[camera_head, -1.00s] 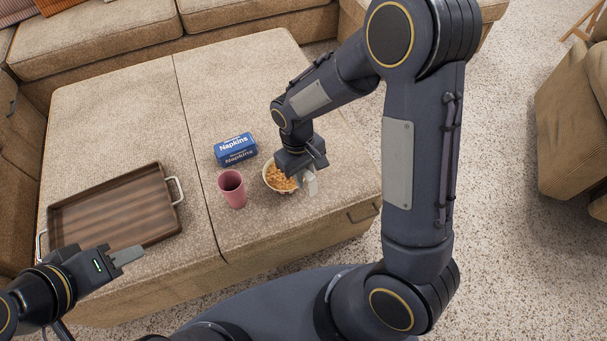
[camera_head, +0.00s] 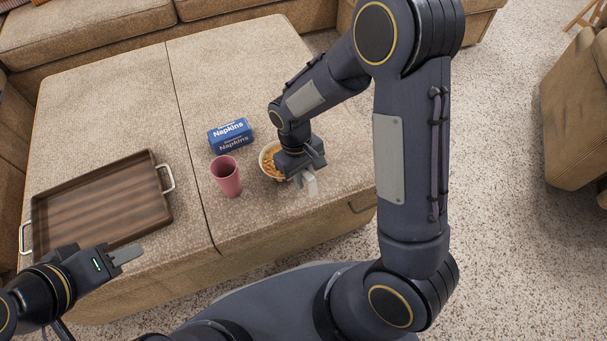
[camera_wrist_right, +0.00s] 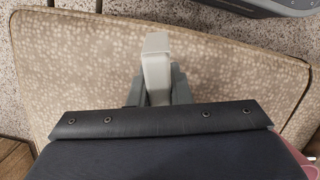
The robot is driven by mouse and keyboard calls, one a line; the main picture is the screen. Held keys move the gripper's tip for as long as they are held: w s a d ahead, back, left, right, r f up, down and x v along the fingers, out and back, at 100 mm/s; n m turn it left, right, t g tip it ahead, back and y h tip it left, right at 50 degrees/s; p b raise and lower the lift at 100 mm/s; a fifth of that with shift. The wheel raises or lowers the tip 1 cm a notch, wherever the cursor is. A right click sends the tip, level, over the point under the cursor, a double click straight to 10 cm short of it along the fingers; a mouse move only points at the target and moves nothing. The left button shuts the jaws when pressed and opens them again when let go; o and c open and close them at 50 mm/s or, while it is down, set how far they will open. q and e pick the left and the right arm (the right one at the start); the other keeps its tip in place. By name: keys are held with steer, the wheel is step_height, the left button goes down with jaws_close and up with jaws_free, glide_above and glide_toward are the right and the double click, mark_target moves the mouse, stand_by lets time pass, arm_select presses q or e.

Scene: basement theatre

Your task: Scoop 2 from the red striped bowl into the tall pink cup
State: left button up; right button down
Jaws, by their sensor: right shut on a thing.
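The bowl (camera_head: 263,160) is pale-rimmed and holds orange-brown pieces. It stands on the ottoman, partly hidden by my right gripper; its stripes cannot be made out. The tall pink cup (camera_head: 226,178) stands upright just left of the bowl, and a sliver of pink shows in the right wrist view (camera_wrist_right: 309,168). My right gripper (camera_head: 305,172) is over the bowl's right side, shut on a pale grey handle (camera_wrist_right: 157,65). Whatever is at the handle's other end is hidden. My left gripper (camera_head: 124,256) is near the tray's front edge; its jaw gap cannot be made out.
A blue napkins box (camera_head: 230,136) lies behind the cup. A brown wooden tray (camera_head: 160,205) with metal handles lies on the left of the beige ottoman (camera_head: 110,90). The ottoman's back part is clear. A sofa (camera_head: 90,30) stands behind.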

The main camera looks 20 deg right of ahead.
steer(key=shift+w+a+f+t+b, duration=0.25)
steer(key=shift+w+f+t+b, duration=0.2)
steer(key=shift+w+b, duration=0.4)
steer(key=shift+w+a+f+t+b, duration=0.25)
steer(key=shift+w+f+t+b, duration=0.25)
steer(key=shift+b, duration=0.45)
steer(key=shift+w+a+t+y+b, duration=0.15)
steer(key=shift+w+t+y+b, duration=0.15)
steer(key=shift+w+b, duration=0.25)
steer(key=shift+r+p, duration=0.45)
steer(key=shift+r, duration=0.05)
steer(key=shift+s+d+r+p, duration=0.2)
steer(key=shift+s+r+p, duration=0.35)
steer(key=shift+r+p, duration=0.3)
steer(key=shift+s+d+r+p, duration=0.15)
steer(key=shift+s+r+p, duration=0.4)
steer(key=shift+r, duration=0.35)
steer(key=shift+s+d+r+p, duration=0.1)
steer(key=shift+s+r+p, duration=0.1)
steer(key=shift+r+p, duration=0.8)
steer(key=shift+s+d+r+p, duration=0.1)
steer(key=shift+s+r+p, duration=0.1)
steer(key=shift+r+p, duration=0.8)
steer(key=shift+r, duration=0.1)
steer(key=shift+w, duration=0.1)
